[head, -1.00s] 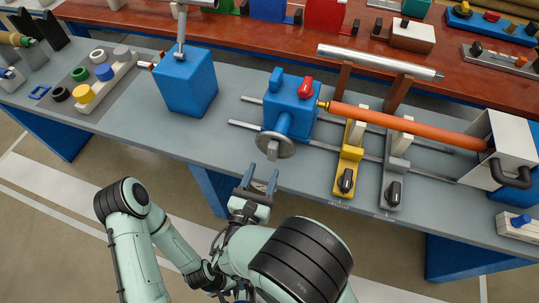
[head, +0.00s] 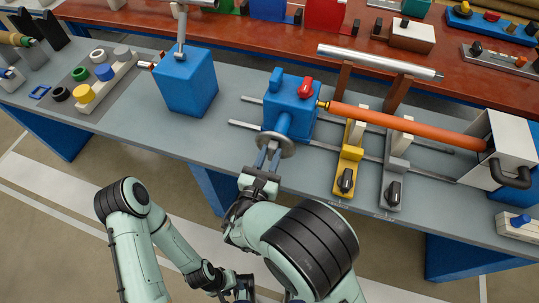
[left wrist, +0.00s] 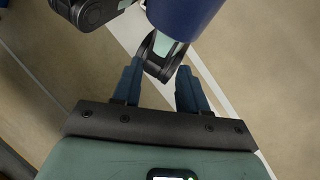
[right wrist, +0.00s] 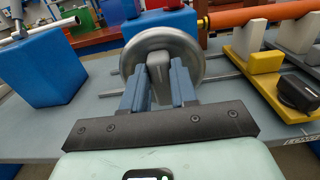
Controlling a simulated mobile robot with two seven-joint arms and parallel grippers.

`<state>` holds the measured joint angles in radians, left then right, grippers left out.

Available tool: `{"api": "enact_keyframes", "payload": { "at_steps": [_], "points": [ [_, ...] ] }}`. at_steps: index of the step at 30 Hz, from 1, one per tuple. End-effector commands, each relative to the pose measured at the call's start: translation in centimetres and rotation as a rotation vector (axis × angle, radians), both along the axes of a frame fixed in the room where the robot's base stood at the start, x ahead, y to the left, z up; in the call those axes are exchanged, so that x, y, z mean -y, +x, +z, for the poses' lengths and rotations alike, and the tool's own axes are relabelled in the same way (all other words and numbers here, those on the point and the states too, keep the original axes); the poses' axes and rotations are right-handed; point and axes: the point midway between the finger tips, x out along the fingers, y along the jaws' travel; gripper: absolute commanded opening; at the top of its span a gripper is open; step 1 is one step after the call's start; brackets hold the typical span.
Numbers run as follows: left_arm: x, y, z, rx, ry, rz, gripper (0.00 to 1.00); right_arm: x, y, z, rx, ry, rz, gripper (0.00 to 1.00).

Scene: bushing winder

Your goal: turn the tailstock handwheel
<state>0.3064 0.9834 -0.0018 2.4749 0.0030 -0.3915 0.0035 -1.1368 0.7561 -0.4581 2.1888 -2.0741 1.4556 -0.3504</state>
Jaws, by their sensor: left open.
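The tailstock (head: 291,104) is a blue block with a red lever on top. Its grey round handwheel (head: 287,147) faces the bench's near side; it also shows in the right wrist view (right wrist: 192,56). A grey handle (right wrist: 160,79) sticks out from the wheel toward me. My right gripper (head: 268,154) is at the wheel, with its blue fingers (right wrist: 158,90) on both sides of the handle and close against it. My left gripper (left wrist: 157,82) is open and empty, low over the floor; in the head view it is at the bottom edge, mostly cut off.
An orange roller (head: 410,126) runs right from the tailstock, above yellow (head: 348,170) and grey (head: 394,175) supports. A blue box (head: 186,82) stands left on the grey bench (head: 140,125). A tray of coloured rings (head: 108,82) lies farther left.

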Motion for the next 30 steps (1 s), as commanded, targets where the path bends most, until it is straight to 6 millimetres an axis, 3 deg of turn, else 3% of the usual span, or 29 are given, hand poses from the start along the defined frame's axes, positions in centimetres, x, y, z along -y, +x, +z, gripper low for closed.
{"api": "enact_keyframes", "payload": {
  "at_steps": [14,30],
  "points": [
    [0.0,0.4,-1.3,0.019,0.003,0.005,0.43,0.3,-0.1,-0.3,0.043,0.143,-0.002,0.00],
    [-0.4,3.0,-6.4,0.102,0.022,0.027,0.43,1.1,-0.3,-0.9,0.197,0.615,-0.001,0.00]
  ]
}}
